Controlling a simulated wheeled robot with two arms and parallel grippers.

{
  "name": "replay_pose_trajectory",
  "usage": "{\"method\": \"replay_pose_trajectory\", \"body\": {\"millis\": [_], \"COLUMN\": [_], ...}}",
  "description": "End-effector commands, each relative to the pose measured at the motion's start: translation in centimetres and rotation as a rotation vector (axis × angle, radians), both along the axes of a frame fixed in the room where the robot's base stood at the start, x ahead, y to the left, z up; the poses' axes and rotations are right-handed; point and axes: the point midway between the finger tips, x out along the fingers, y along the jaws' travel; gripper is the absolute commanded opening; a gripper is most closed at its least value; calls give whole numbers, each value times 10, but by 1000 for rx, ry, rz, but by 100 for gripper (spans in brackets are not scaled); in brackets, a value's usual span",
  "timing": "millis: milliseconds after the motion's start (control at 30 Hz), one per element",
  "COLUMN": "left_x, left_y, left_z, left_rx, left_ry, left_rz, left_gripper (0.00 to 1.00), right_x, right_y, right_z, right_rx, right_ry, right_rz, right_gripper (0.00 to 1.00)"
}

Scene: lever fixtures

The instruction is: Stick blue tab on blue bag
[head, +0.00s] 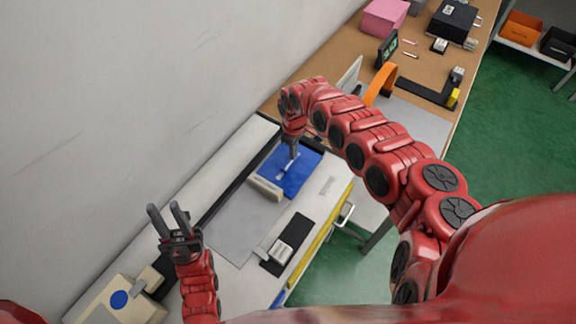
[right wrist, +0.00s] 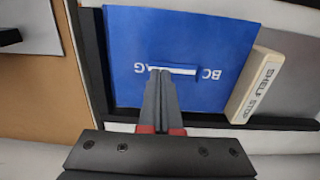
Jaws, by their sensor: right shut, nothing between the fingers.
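The blue bag (head: 300,177) lies flat on the workbench in the head view. It fills the middle of the right wrist view (right wrist: 130,40), with partly covered white lettering. My right gripper (head: 290,166) is shut and points down over the bag. In the right wrist view its fingertips (right wrist: 161,72) meet a thin white-edged strip (right wrist: 175,69) on the bag; I cannot tell whether this strip is the blue tab, or whether the fingers touch it. My left gripper (head: 168,212) is open and empty, above the bench at lower left, away from the bag.
A cream block marked "SHELF STOP" (right wrist: 254,84) sits beside the bag. A beige box with a blue round spot (head: 119,299) stands at the lower left. A black tray with a pale piece (head: 286,243) lies near the front edge. A grey wall bounds the left side.

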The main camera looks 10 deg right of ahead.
Motion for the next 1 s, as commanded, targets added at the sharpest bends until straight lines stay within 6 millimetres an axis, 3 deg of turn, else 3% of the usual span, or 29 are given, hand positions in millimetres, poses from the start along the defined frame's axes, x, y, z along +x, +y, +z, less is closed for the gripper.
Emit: {"method": "replay_pose_trajectory", "body": {"millis": [1000], "left_x": [0], "left_y": [0], "left_z": [-10], "left_rx": [0], "left_ry": [0], "left_rz": [0], "left_gripper": [33], "right_x": [0], "right_y": [0], "right_z": [-14], "right_rx": [0], "right_ry": [0], "right_rz": [0], "right_gripper": [0]}}
